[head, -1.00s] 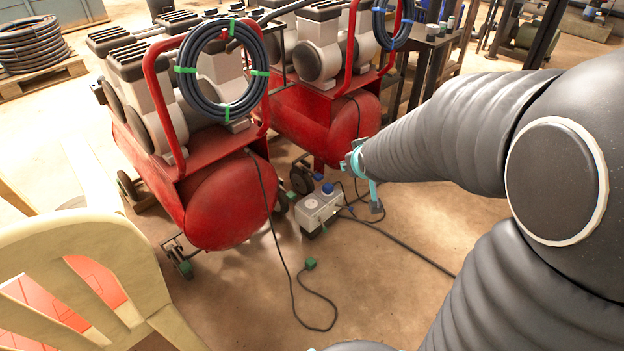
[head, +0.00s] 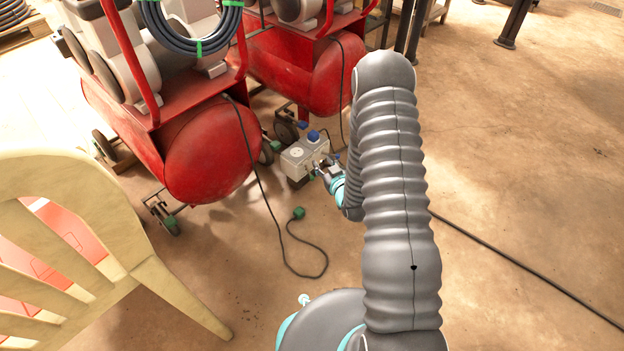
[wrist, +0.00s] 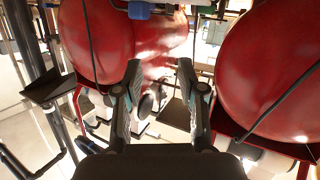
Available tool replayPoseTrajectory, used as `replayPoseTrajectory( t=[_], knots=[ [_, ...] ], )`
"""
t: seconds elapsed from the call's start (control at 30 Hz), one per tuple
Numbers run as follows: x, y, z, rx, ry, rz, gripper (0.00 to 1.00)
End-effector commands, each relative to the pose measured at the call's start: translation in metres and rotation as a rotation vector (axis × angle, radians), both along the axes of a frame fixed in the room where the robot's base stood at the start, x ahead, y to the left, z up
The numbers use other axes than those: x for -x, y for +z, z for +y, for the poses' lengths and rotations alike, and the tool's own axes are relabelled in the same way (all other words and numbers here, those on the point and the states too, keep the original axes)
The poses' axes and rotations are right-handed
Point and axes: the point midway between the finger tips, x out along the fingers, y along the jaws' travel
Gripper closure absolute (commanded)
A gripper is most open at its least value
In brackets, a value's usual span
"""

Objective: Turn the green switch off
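A grey box (head: 303,157) with a round socket face and a blue plug on top sits low beside the red compressors in the head view. I cannot make out a green switch on it; my gripper may hide part of the box's right side. My gripper (head: 325,169) is at the box's lower right in the head view; I cannot tell whether it touches. In the wrist view my gripper (wrist: 161,72) is open, its two fingers apart with nothing held between them.
Two red compressor tanks (head: 212,155) (head: 325,78) stand behind and left. A black cable with a green plug (head: 298,213) lies on the floor. A cream chair (head: 150,285) stands at the front left. Open floor (head: 530,170) lies to the right.

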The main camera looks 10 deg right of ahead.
Motion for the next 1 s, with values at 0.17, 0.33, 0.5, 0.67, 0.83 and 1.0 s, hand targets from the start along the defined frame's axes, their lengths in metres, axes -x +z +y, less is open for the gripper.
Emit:
replayPoseTrajectory(
  t=[0.17,0.33,0.5,0.67,0.83,1.0],
  knots=[
    [0.03,-0.062,0.003,-0.063,0.005,-0.079,0.6],
    [0.06,-0.097,0.004,-0.115,-0.001,-0.154,0.6],
    [0.08,-0.113,0.004,-0.146,-0.012,-0.199,0.6],
    [0.081,-0.117,0.005,-0.155,-0.014,-0.215,0.6],
    [0.062,-0.116,0.009,-0.155,-0.012,-0.219,0.6],
    [0.031,-0.116,0.015,-0.154,-0.012,-0.22,0.6]
  ],
)
